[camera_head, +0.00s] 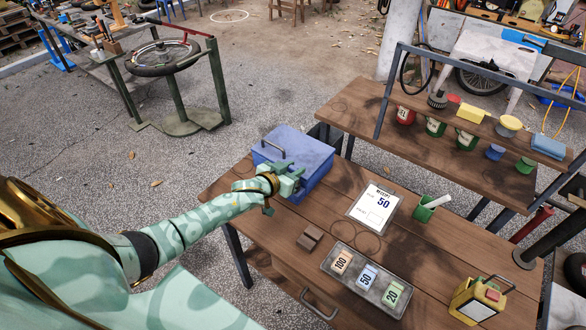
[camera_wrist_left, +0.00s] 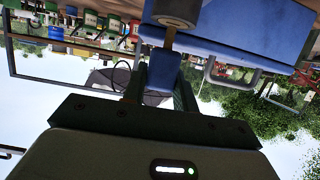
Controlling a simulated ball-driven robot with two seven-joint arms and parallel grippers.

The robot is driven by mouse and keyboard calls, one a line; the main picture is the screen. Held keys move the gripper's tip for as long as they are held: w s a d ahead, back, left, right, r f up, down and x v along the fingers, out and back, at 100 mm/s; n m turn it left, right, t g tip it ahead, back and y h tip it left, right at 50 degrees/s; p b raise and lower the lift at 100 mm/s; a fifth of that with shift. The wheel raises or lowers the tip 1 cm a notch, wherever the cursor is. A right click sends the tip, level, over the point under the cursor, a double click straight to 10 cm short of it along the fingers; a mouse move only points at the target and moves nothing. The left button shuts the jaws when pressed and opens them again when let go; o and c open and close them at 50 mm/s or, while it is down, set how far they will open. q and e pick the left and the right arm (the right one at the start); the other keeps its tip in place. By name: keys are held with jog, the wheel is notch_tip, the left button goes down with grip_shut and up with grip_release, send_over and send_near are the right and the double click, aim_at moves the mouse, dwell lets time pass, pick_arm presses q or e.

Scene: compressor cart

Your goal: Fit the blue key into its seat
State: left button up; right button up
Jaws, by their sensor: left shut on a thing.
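The blue box (camera_head: 292,160) stands at the back left of the wooden table. It also shows in the left wrist view (camera_wrist_left: 235,30), from below and at an angle. My left gripper (camera_head: 291,175) is at the near side of the box. In the left wrist view its two fingers (camera_wrist_left: 161,92) are shut on the blue key (camera_wrist_left: 163,70). The key's brass-coloured stem points at a grey round seat (camera_wrist_left: 172,12) on the box and seems to meet it. How deep the stem sits I cannot tell. In the head view the gripper hides the key and seat. My right gripper is not in view.
A shelf bench (camera_head: 400,130) with cans stands behind.

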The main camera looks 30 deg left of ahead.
pick_arm(q)
jog(key=shift+f+b, duration=0.75)
jog(key=shift+f, duration=0.35)
jog(key=o, duration=1)
jog(key=p+v, duration=0.3)
jog(key=v, duration=1.3)
jog(key=shift+s+d+r, duration=0.1)
jog(key=shift+s+r, duration=0.05)
